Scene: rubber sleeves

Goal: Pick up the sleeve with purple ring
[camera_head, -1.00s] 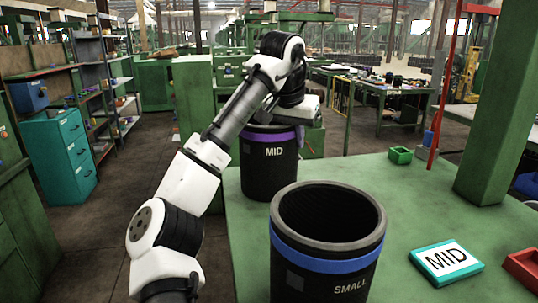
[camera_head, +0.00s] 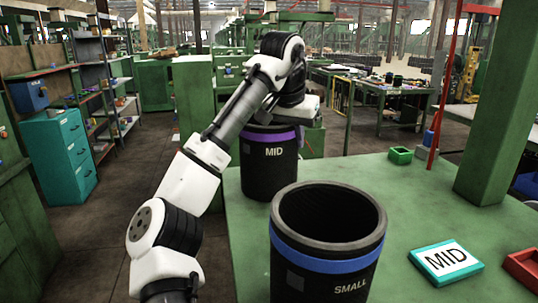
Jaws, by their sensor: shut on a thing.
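The sleeve with the purple ring (camera_head: 269,170) is a black cylinder labelled MID. It stands upright at the far left part of the green table (camera_head: 420,210). My gripper (camera_head: 284,117) is at the top rim of this sleeve, reaching down from above, and is shut on it. The fingers are mostly hidden behind my arm and the rim. The sleeve's base appears to rest on the table. A second black sleeve with a blue ring (camera_head: 327,262), labelled SMALL, stands upright and open at the top, nearer the camera, apart from my gripper.
A teal tile marked MID (camera_head: 446,262) lies on the table at right, with a red tray (camera_head: 524,268) beside it. A small green box (camera_head: 400,155) sits at the far edge. A green post (camera_head: 495,110) rises at right. The middle right of the table is clear.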

